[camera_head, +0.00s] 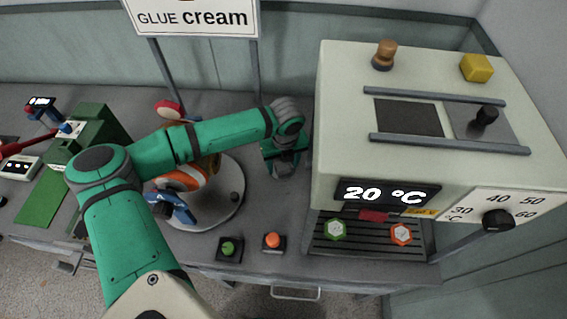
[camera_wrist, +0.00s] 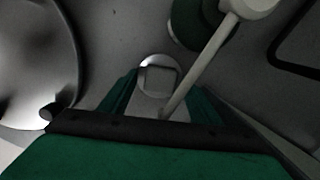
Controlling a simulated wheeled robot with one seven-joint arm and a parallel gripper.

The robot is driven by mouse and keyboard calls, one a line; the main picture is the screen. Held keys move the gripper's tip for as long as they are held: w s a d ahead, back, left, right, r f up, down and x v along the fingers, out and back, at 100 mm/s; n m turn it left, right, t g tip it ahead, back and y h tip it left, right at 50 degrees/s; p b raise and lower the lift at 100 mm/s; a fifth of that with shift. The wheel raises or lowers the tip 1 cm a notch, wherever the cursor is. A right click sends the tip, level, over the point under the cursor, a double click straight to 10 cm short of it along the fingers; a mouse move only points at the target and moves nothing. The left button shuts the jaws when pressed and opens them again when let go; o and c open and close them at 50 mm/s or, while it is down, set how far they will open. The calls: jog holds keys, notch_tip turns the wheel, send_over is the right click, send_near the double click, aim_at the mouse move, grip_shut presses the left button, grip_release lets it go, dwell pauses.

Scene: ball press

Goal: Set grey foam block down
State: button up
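My gripper (camera_head: 284,163) points down over the grey counter, between the round grey plate and the large beige machine. In the wrist view its green fingers (camera_wrist: 160,98) stand apart with a light grey block-like piece (camera_wrist: 158,78) between them, which appears to be the grey foam block. The fingers seem closed on it, though shadow blurs the contact. A pale round shape shows just behind the piece. In the head view my wrist hides most of the block, and I cannot tell whether it touches the counter.
The beige machine (camera_head: 340,120) reads 20 °C and stands close on the right; its slatted tray (camera_head: 370,245) holds a green and an orange piece. The round plate (camera_head: 233,210) is at left with an orange-striped object. Green button (camera_head: 228,248) and orange button (camera_head: 273,241) sit at the front.

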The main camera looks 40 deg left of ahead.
aim_at(284, 170)
notch_tip(284, 170, up, 12)
jog(key=d, duration=0.1)
jog(key=shift+s, duration=0.45)
dwell(0.6)
